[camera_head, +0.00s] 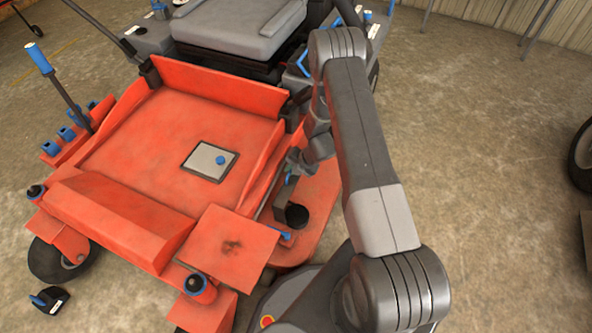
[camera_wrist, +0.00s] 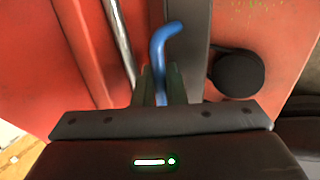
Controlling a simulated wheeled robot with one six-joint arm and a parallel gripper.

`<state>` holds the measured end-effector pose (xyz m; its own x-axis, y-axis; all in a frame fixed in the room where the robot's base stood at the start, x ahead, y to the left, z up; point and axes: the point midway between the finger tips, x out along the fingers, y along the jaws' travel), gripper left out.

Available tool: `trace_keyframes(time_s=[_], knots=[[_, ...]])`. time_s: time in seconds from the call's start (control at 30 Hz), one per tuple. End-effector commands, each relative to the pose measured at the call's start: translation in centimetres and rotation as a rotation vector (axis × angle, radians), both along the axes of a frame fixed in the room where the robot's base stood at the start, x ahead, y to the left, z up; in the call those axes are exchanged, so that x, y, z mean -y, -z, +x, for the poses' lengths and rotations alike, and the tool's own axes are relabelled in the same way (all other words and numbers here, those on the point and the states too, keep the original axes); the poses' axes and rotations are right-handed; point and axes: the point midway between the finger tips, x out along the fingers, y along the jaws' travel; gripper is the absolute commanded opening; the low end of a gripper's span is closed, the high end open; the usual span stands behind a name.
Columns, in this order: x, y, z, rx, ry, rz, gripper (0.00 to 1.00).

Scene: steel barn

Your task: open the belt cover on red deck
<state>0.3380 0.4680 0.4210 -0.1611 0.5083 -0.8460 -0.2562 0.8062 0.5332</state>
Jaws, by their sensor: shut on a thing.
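The red deck (camera_head: 322,209) of a riding mower lies beside and below my arm. My gripper (camera_wrist: 161,88) points down at it and is shut on a blue hooked handle (camera_wrist: 163,38), whose bent top shows beyond the fingers. The handle stands by a dark grey strip (camera_wrist: 194,32) on the deck. A black round cap (camera_wrist: 237,72) sits right of the fingers; it also shows in the head view (camera_head: 297,215). In the head view my gripper (camera_head: 288,180) is small and partly hidden. I cannot tell for certain which panel is the belt cover.
A metal rod (camera_wrist: 119,40) runs left of the fingers. The mower's footplate (camera_head: 140,130) holds a grey panel with a blue knob (camera_head: 220,160). A square red plate (camera_head: 228,246) is in front. The seat (camera_head: 240,25) is behind. Open floor (camera_head: 480,140) lies right.

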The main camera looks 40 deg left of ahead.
Motion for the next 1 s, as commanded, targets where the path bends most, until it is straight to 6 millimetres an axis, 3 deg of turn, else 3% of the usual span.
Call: trace_keyframes(time_s=[0.47,0.5,0.53,0.8,1.0], knots=[[-0.3,0.0,0.0,0.001,0.001,0.0,0.0],[-0.3,0.0,0.0,0.001,0.001,0.0,0.13],[-0.3,0.0,0.0,0.001,0.001,0.0,0.15],[-0.2,-0.1,0.0,0.0,0.0,0.0,0.15],[0.8,-1.9,0.3,0.0,0.001,0.001,0.15]])
